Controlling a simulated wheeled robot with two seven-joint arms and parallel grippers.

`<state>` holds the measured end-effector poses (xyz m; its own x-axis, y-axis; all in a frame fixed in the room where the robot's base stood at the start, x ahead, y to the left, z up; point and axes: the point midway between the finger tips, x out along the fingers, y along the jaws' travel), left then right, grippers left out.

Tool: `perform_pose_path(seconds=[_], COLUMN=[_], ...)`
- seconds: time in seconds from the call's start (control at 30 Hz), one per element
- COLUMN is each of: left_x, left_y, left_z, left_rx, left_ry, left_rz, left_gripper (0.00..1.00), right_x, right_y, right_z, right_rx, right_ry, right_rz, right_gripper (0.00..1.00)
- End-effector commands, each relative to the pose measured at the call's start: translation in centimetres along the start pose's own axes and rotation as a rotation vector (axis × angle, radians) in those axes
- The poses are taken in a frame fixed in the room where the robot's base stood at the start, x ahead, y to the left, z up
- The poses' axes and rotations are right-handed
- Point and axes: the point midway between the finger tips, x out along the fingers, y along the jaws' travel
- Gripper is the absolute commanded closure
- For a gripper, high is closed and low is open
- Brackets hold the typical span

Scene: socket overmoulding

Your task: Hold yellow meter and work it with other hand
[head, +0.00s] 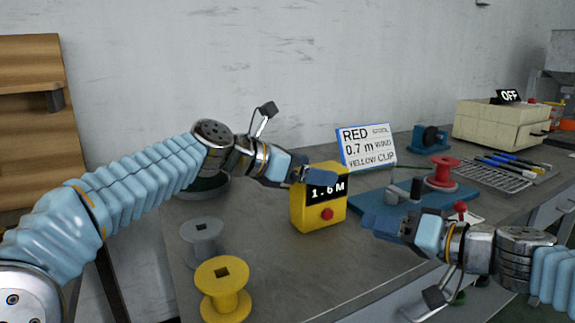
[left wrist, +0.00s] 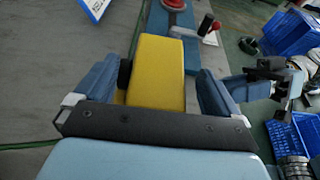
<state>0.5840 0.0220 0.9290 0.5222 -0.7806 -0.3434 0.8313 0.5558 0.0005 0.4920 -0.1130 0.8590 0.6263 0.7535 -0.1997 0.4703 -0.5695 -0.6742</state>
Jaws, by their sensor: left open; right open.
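The yellow meter (head: 308,210) stands upright on the grey bench, with "1.6 M" on its dark display and a red button on its front. My left gripper (head: 312,174) is open at the meter's top. In the left wrist view the yellow meter (left wrist: 158,70) lies between the two blue fingers of my left gripper (left wrist: 158,88), with a gap on the right side. My right gripper (head: 388,222) is open and empty, to the right of the meter and apart from it, in front of the blue board. It also shows at the right of the left wrist view.
A blue board (head: 361,203) carries a red spool (head: 443,170). Grey (head: 201,240) and yellow (head: 223,290) spools stand at the front left. A wire rack (head: 489,177), pens and a beige box (head: 497,124) are at right.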

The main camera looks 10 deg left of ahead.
Motion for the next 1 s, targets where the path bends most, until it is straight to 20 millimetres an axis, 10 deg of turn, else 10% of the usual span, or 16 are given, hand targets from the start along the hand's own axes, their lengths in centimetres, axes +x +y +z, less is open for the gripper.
perform_pose_path(seconds=[0.57,1.0], left_x=[2.9,2.8], left_y=[0.0,0.0], left_z=[0.0,0.0], left_rx=[0.0,0.0], left_ry=[0.0,0.0], left_rz=[0.0,0.0], left_gripper=[0.05,0.68], right_x=[0.0,0.0], right_y=[0.0,0.0], right_z=[0.0,0.0], right_rx=[0.001,0.001], right_ry=[0.0,0.0], right_rz=[-0.001,-0.001], right_gripper=[0.57,0.62])
